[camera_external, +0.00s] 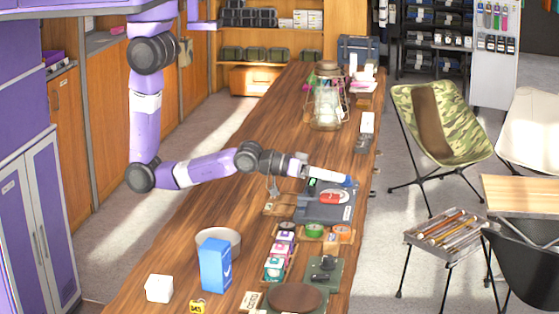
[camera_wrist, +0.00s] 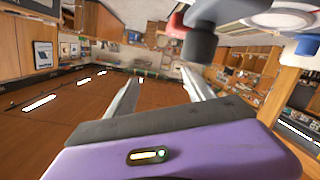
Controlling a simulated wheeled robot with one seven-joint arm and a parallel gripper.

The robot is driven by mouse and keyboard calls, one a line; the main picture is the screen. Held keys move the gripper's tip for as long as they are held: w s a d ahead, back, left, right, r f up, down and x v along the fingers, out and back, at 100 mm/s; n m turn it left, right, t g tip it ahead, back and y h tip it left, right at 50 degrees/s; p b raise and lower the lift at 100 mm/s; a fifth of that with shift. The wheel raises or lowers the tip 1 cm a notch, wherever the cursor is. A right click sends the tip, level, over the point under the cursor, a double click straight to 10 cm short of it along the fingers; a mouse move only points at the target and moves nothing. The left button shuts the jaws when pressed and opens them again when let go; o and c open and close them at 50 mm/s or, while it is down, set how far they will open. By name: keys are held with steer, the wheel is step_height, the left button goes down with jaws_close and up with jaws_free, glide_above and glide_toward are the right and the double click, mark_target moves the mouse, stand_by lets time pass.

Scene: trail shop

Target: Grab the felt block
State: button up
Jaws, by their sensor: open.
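No thing is clearly marked as the felt block. A small white block (camera_external: 159,288) with soft edges sits at the near left of the wooden counter and may be it; I cannot tell its material. My gripper (camera_external: 335,178) is above the dark tray on the counter's right side, well away from the white block. In the wrist view its two fingers (camera_wrist: 160,82) are spread apart, with nothing visible between them. The white block cannot be made out in the wrist view.
A blue box (camera_external: 215,266) and a pale bowl (camera_external: 218,240) stand near the white block. The dark tray (camera_external: 318,213) holds a red item (camera_external: 331,198). A glass lantern (camera_external: 327,100) stands farther back. The counter's left middle (camera_external: 225,190) is mostly clear.

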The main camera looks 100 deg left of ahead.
steer(key=w+a+r+n+g+h+b, duration=0.2)
steer(key=w+a+n+g+b, duration=0.15)
steer(key=w, duration=0.35)
steer(key=w+a+r+n+g+h+b, duration=0.25)
steer(key=w+a+n+b, duration=0.2)
steer(key=w, duration=0.25)
steer(key=n+g+h+p, duration=0.5)
steer(key=g+h+p, duration=0.45)
steer(key=p, duration=0.25)
glide_toward(332, 237)
steer(key=x, duration=0.3)
steer(key=shift+d+g, duration=0.25)
steer(key=shift+d, duration=0.05)
steer(key=shift+x, duration=3.4)
steer(key=shift+w+f, duration=0.1)
steer(key=shift+f, duration=0.05)
steer(key=shift+c, duration=0.4)
